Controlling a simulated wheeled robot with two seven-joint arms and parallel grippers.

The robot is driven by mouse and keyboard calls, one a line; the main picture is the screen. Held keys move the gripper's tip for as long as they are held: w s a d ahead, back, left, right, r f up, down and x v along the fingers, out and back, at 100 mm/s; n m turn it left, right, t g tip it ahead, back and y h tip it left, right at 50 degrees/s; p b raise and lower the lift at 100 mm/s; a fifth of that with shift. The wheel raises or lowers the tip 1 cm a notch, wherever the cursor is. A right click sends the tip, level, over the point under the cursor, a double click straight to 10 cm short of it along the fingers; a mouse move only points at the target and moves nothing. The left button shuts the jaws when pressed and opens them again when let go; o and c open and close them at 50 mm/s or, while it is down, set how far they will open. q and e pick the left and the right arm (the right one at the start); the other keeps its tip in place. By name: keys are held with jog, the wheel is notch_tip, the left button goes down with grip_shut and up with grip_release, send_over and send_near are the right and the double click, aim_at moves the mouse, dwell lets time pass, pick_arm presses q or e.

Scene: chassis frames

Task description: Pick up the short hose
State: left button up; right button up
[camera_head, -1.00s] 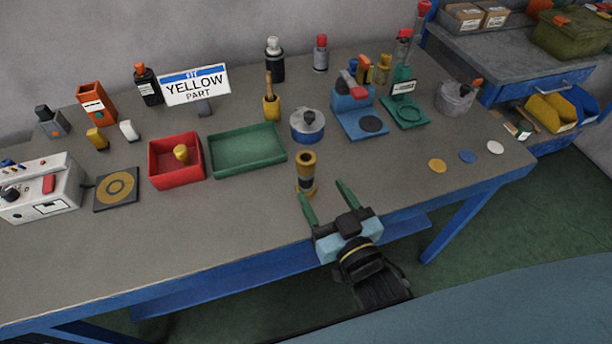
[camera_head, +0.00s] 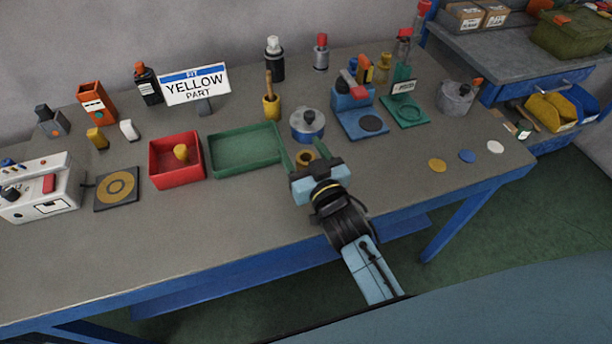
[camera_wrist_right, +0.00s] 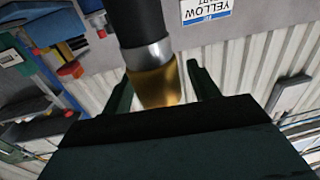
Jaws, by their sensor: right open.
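My right gripper (camera_head: 302,147) is open, with one green finger on each side of the hose. In the right wrist view the hose (camera_wrist_right: 152,75) shows a black body, a silver band and a brass end, lying between the open fingers (camera_wrist_right: 160,78). Whether a finger touches it I cannot tell. My left gripper is not in view.
A green tray (camera_head: 217,174) and a red tray (camera_head: 176,181) with a yellow piece lie left of the hose. A round blue-and-grey container (camera_head: 307,128) stands just behind it. A sign (camera_head: 195,85) reads "YELLOW PART".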

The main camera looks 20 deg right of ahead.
jog(key=shift+w, duration=0.1)
jog(key=shift+r, duration=0.1)
grip_shut()
dwell(0.3)
